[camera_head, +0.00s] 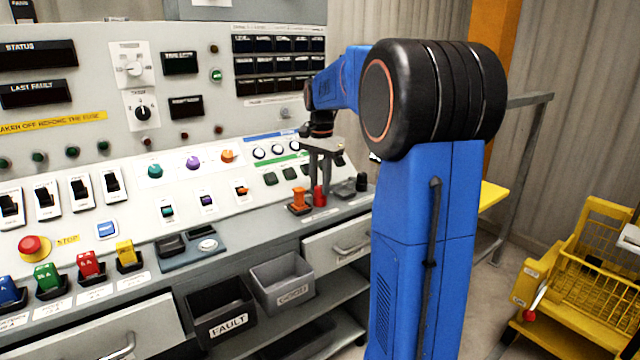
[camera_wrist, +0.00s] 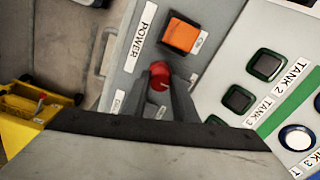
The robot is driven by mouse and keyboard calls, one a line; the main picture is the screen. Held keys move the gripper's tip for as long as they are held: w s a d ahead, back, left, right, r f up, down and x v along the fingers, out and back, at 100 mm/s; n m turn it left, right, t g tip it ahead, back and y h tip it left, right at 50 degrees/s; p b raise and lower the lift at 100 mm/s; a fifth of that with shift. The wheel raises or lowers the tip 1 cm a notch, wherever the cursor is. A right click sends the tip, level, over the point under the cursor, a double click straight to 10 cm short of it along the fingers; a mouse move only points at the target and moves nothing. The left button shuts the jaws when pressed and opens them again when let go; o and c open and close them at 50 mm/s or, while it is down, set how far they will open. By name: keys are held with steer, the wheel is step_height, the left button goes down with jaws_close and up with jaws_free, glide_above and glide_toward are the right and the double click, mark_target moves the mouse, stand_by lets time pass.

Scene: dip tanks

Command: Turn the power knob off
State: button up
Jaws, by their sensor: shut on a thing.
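The red knob (camera_wrist: 158,82), which I take to be the power knob, sits on a grey panel beside the POWER label (camera_wrist: 143,38) in the wrist view. It has a pale mark on its face. In the head view the red knob (camera_head: 319,198) stands on the lower ledge of the console. My gripper (camera_wrist: 160,78) is shut on the knob, one finger on each side. In the head view my gripper (camera_head: 320,180) reaches down onto it from above. The small labels by the knob are partly hidden by the fingers, and I cannot read the knob's setting.
An orange switch (camera_wrist: 181,33) is close beside the knob and also shows in the head view (camera_head: 299,201). Green-framed tank buttons (camera_wrist: 266,66) are on the sloped panel. Grey bins (camera_head: 283,281) sit below the ledge. A yellow cart (camera_head: 590,270) stands at the right.

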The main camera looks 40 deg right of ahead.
stand_by(0.3)
steer(key=o, duration=1)
steer(key=shift+o, duration=0.2)
steer(key=shift+r, duration=0.15)
step_height(320, 180, up, 17)
steer(key=shift+s, duration=0.2)
steer(key=shift+s, duration=0.1)
